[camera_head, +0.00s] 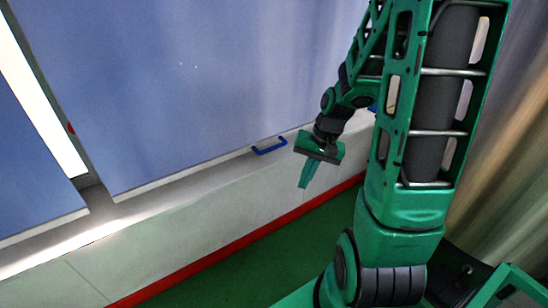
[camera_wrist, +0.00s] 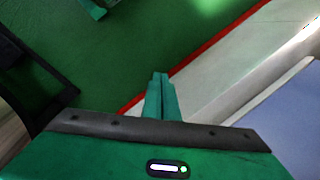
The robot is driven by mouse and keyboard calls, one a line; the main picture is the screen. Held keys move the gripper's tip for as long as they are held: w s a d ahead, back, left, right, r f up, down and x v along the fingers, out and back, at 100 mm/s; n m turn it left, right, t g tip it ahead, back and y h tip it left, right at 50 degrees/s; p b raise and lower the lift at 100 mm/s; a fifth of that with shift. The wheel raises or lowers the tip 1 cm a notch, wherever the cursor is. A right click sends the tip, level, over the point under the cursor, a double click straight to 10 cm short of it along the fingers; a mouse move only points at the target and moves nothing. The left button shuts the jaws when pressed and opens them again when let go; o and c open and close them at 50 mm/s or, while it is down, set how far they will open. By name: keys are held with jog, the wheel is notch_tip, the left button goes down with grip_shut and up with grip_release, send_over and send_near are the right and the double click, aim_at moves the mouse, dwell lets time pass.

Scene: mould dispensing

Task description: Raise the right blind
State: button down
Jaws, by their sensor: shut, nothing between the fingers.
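The right blind (camera_head: 200,90) is a wide blue sheet that hangs down to just above the white sill in the head view. A blue handle (camera_head: 269,146) sits at its lower edge, right of the middle. Part of a blue blind (camera_wrist: 290,120) shows at the right of the wrist view. My gripper (camera_head: 304,186) is right of and below the handle, apart from it, and points down. In the wrist view my gripper (camera_wrist: 161,78) has its fingers together with nothing between them. The handle does not show in the wrist view.
Another blue blind (camera_head: 30,160) hangs at the left, past a bright gap. The white sill and wall (camera_head: 180,215) run below the blinds, with a red strip (camera_head: 225,252) above the green floor (camera_head: 250,275). A pale curtain (camera_head: 500,170) hangs at the right.

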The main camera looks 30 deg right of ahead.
jog(key=w+a+f+m+t+y, duration=0.3)
jog(key=w+a+f+m+y, duration=0.1)
jog(key=w+f, duration=0.5)
jog(key=m+t+h, duration=0.6)
jog(key=m+t, duration=0.6)
jog(key=m, duration=1.1)
send_near(275, 161)
notch_tip(275, 161, up, 3)
jog(key=shift+w+d+r, duration=0.1)
jog(key=shift+d, duration=0.05)
jog(key=w, duration=0.3)
jog(key=w+f, duration=0.1)
jog(key=w, duration=0.6)
jog(key=shift+a+f, duration=0.2)
jog(key=shift+f, duration=0.05)
